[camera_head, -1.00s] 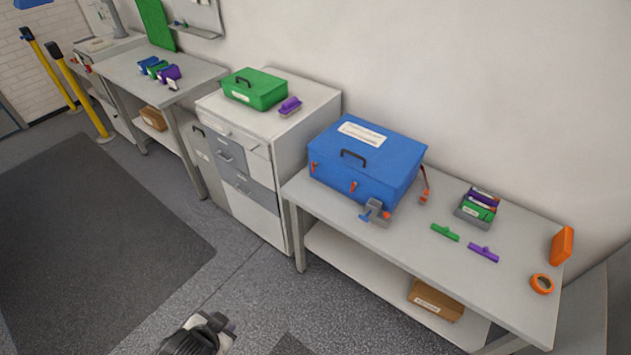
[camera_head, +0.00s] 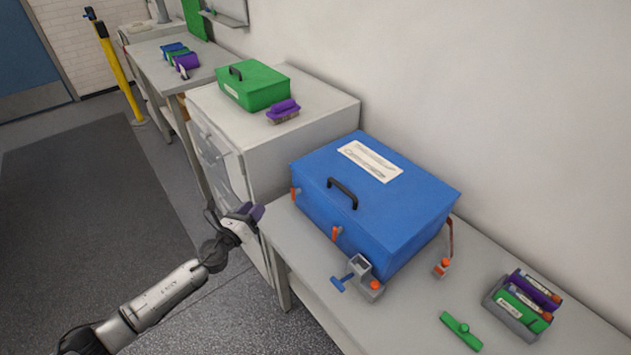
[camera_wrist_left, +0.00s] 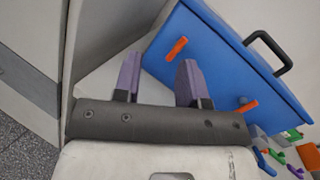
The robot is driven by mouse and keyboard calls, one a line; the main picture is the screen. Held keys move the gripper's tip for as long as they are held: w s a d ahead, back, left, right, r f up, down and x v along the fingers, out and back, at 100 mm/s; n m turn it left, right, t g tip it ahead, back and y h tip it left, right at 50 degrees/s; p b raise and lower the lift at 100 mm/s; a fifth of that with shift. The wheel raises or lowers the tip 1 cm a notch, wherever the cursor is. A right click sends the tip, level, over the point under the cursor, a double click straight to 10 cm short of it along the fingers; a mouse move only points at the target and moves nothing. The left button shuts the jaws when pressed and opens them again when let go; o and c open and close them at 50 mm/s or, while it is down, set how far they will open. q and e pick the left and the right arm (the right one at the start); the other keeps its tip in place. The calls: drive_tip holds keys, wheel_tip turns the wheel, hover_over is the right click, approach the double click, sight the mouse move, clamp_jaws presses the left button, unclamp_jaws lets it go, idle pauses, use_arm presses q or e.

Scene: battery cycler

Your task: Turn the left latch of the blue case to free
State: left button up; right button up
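The blue case (camera_head: 372,205) stands shut on the grey bench, with a black handle (camera_head: 342,191) on its front edge. Its left latch (camera_head: 296,193) is a small orange lever on the front; it also shows in the left wrist view (camera_wrist_left: 177,49), tilted. The right latch (camera_head: 336,234) is orange too and shows in the wrist view (camera_wrist_left: 246,107). My left gripper (camera_head: 250,210) is left of the case's front corner, apart from it. In the wrist view its purple fingers (camera_wrist_left: 161,62) are spread and empty, with the left latch just beyond the tips. My right gripper is out of view.
A grey clamp-like fixture with a blue lever (camera_head: 360,275) sits before the case. A red-orange tool (camera_head: 443,264), a tray of coloured packs (camera_head: 515,312) and a green piece (camera_head: 460,330) lie right. A cabinet (camera_head: 290,145) with a green case (camera_head: 254,86) stands left.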

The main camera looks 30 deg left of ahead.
sight(292, 193)
use_arm(q)
drive_tip(key=w+d+m+h, duration=0.1)
drive_tip(key=w+m, duration=0.1)
drive_tip(key=w, duration=0.2)
drive_tip(key=w+d+f+m+h+b, duration=0.1)
drive_tip(key=w+d+m, duration=0.1)
drive_tip(key=w, duration=0.2)
drive_tip(key=w+d+m+g+h, duration=0.1)
drive_tip(key=w+m, duration=0.1)
drive_tip(key=w, duration=0.2)
drive_tip(key=shift+d+f+m+h+b, duration=0.15)
drive_tip(key=shift+d+m+h+b, duration=0.05)
drive_tip(key=shift+m+h+b, duration=0.2)
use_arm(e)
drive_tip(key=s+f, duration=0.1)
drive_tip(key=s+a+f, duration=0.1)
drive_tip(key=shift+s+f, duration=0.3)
use_arm(q)
drive_tip(key=shift+c, duration=0.3)
clamp_jaws()
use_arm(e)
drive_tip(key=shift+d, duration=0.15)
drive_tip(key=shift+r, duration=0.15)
